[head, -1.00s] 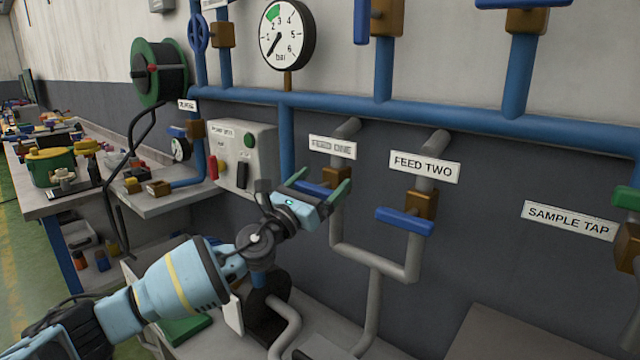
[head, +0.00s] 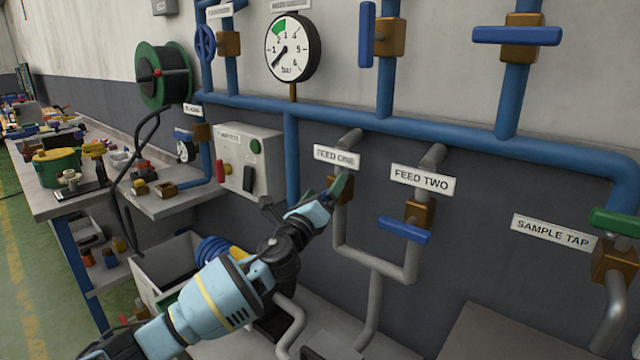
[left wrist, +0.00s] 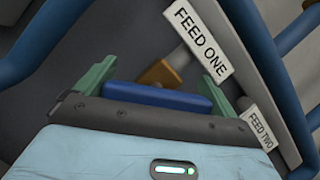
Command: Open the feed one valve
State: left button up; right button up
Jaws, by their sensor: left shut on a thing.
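My left gripper (head: 336,188) is at the feed one valve (head: 344,191), below the FEED ONE label (head: 337,157). In the left wrist view its green fingers (left wrist: 163,90) stand at the two ends of the valve's blue handle (left wrist: 158,98), shut on it. The valve's brown body (left wrist: 163,74) shows behind the handle, close to the FEED ONE label (left wrist: 197,42). In the head view the gripper hides most of the handle, so its exact angle is hard to tell there. My right gripper is not in view.
The feed two valve (head: 419,211), with a crosswise blue handle (head: 404,230), is close on the right. A sample tap valve (head: 614,258) is at the far right. A pressure gauge (head: 293,48) hangs above. A control box (head: 249,160) and workbench (head: 48,200) are left.

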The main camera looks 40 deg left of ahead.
pick_arm(q)
jog(key=n+g+p, duration=0.1)
jog(key=n+p, duration=0.1)
jog(key=n, duration=0.1)
jog(key=n+g+y+p, duration=0.1)
jog(key=n, duration=0.2)
jog(key=n+g+y+p, duration=0.1)
jog(key=n+p, duration=0.1)
jog(key=n, duration=0.2)
jog(key=shift+a+f+g+p, duration=0.3)
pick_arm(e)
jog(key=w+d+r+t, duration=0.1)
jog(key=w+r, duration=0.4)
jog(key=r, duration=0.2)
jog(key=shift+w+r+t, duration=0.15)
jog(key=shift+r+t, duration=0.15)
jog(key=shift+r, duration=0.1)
pick_arm(q)
jog(key=o, duration=0.6)
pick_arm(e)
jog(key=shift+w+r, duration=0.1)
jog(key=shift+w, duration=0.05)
pick_arm(q)
jog(key=shift+f, duration=0.1)
